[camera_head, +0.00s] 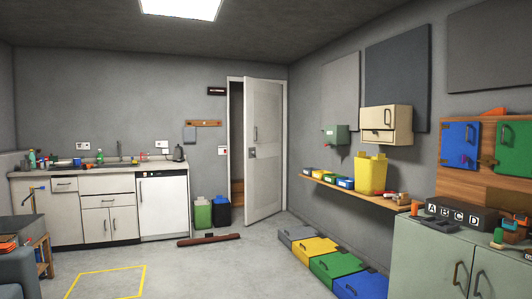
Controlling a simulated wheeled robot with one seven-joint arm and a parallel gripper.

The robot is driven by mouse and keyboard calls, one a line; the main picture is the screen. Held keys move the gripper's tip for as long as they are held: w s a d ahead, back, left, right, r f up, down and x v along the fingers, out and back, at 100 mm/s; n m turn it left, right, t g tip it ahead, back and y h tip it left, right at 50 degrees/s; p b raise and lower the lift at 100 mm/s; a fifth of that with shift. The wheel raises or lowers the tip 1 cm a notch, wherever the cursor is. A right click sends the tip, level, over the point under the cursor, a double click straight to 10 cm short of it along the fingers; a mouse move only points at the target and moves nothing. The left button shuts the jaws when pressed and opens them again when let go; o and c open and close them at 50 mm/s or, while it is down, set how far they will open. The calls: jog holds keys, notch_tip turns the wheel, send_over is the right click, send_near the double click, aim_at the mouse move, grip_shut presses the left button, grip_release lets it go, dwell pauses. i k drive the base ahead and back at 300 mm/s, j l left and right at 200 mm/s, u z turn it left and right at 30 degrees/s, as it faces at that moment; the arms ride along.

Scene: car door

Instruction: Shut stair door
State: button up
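The stair door (263,150) is a pale grey panel in the back wall, near the right corner. It stands partly open, swung out into the room, with its hinge side apparently on the right. A dark gap shows between the door and the left side of its frame (229,130), with brown wooden steps (237,190) low inside. A dark handle and lock plate (253,152) sit at about mid height near the door's left edge. My gripper is not in view.
A green bin (203,214) and a dark bin (223,211) stand left of the doorway. A dark red bar (208,240) lies on the floor before them. Coloured floor boxes (315,250) line the right wall. The middle floor is clear, with a yellow taped outline (107,268).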

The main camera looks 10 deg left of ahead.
aim_at(264, 100)
jog(key=i+j+u, duration=0.35)
jog(key=i, duration=0.45)
jog(key=i+u, duration=0.35)
jog(key=i, duration=4)
